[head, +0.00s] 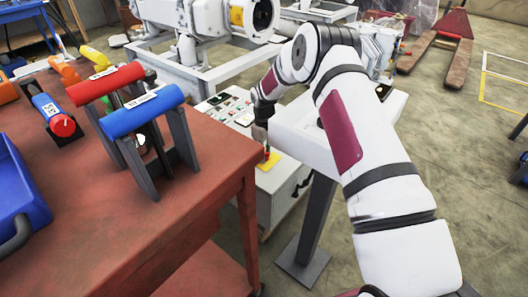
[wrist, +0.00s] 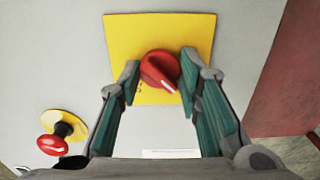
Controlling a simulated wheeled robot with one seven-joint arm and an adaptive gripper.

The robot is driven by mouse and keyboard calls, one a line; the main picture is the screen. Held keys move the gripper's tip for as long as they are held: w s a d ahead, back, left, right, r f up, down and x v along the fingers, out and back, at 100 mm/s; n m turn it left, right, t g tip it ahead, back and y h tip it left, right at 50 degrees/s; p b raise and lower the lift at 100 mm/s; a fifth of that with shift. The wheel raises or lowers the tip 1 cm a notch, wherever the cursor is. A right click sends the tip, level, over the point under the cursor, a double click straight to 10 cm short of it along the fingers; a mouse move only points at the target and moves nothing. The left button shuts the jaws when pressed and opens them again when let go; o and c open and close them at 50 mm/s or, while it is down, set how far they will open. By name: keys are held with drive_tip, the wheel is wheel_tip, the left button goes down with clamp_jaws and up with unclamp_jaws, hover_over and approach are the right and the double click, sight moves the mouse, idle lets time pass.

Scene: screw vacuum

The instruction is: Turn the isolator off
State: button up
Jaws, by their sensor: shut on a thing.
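The isolator is a red rotary knob (wrist: 158,70) on a square yellow plate (wrist: 190,30), upper middle of the wrist view. Its white mark points to the lower right. In the head view the yellow plate (head: 269,163) shows on the grey control box (head: 282,185) below my arm. My gripper (wrist: 160,72) is at the knob, with one green-padded finger on each side, shut on it. In the head view my gripper (head: 266,148) points down onto the plate and hides most of the knob.
A red mushroom button (wrist: 52,145) on a yellow disc sits lower left in the wrist view. A red-brown table (head: 215,185) with coloured-handled tools stands left of the box. A grey post (head: 308,230) stands close to the box's right. Open floor lies further right.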

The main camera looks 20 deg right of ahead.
idle(0.5)
drive_tip(key=o, duration=1.1)
drive_tip(key=shift+o, duration=0.2)
wheel_tip(320, 180, up, 12)
